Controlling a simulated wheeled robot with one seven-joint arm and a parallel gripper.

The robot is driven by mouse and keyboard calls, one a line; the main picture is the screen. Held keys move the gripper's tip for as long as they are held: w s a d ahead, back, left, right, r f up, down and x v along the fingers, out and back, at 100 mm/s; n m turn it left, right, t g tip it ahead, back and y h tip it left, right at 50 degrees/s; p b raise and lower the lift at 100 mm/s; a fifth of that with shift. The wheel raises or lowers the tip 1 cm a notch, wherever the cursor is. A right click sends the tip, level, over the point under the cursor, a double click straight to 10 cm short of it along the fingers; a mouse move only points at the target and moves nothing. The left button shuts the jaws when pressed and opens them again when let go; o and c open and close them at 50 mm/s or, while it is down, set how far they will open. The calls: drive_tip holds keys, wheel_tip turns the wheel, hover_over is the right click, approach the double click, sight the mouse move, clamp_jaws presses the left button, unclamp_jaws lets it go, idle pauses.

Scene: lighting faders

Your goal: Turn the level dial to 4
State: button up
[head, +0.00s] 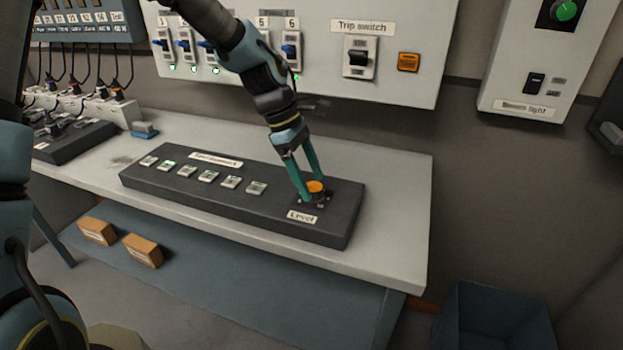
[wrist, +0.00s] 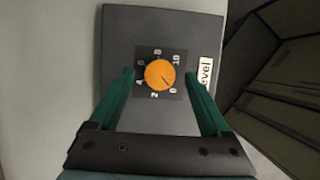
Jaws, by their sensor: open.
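The level dial is an orange knob (head: 316,186) at the right end of a dark console (head: 150,184), beside a "Level" label (head: 303,216). In the wrist view the orange dial (wrist: 159,75) sits on a dark plate marked 0 to 10. Its dark pointer line points to the lower right, at the 0 mark. My gripper (head: 309,187) reaches down over the dial with its green fingers open. In the wrist view the open gripper (wrist: 160,74) has one fingertip on each side of the dial, with visible gaps between fingers and knob.
Several small buttons (head: 207,176) line the console left of the dial. The console lies on a pale bench (head: 393,200). A wall panel with a trip switch (head: 360,57) is behind my arm. A blue bin (head: 495,315) stands at lower right.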

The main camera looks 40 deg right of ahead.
drive_tip(key=shift+s+d+f, duration=0.1)
drive_tip(key=shift+s+f, duration=0.05)
drive_tip(key=shift+f, duration=0.35)
clamp_jaws()
idle(0.4)
